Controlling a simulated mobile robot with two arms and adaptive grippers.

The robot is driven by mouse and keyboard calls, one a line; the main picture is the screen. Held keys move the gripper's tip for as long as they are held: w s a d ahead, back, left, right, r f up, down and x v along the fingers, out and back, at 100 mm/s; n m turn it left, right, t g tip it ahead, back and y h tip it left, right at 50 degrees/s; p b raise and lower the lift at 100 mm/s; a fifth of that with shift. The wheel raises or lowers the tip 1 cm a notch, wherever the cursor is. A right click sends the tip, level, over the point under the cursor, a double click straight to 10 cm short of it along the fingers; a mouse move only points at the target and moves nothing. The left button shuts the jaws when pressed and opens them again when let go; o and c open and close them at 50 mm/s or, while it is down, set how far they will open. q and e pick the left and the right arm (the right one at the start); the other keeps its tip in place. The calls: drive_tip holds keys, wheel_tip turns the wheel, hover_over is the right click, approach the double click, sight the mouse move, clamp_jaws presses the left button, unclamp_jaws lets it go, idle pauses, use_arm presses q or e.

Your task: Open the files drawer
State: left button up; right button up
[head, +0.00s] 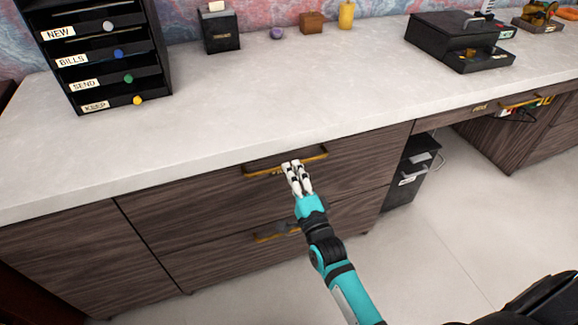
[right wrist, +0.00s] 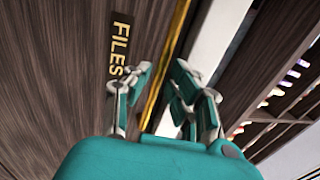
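The files drawer (head: 215,195) is the upper drawer of the dark wood desk, and its front looks flush with the cabinet. Its gold bar handle (head: 262,166) runs along the top of the front, just under the counter. A FILES label (right wrist: 120,45) shows in the right wrist view. My right gripper (head: 296,164) is at the handle, its fingers pointing at the drawer front. In the right wrist view its fingertips (right wrist: 162,78) are apart, with the gold handle passing between or just behind them; contact is unclear. My left gripper is out of view.
A lower drawer has its own gold handle (head: 276,233). Above is the pale counter (head: 230,110) with a black labelled sorter (head: 100,50) and a black box (head: 460,40). A dark bin (head: 410,172) stands right of the cabinet. The floor in front is clear.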

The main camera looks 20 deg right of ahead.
drive_tip(key=shift+w+r, duration=0.15)
drive_tip(key=shift+w, duration=0.55)
drive_tip(key=shift+w+r, duration=0.15)
drive_tip(key=shift+w, duration=0.5)
drive_tip(key=shift+c, duration=0.4)
clamp_jaws()
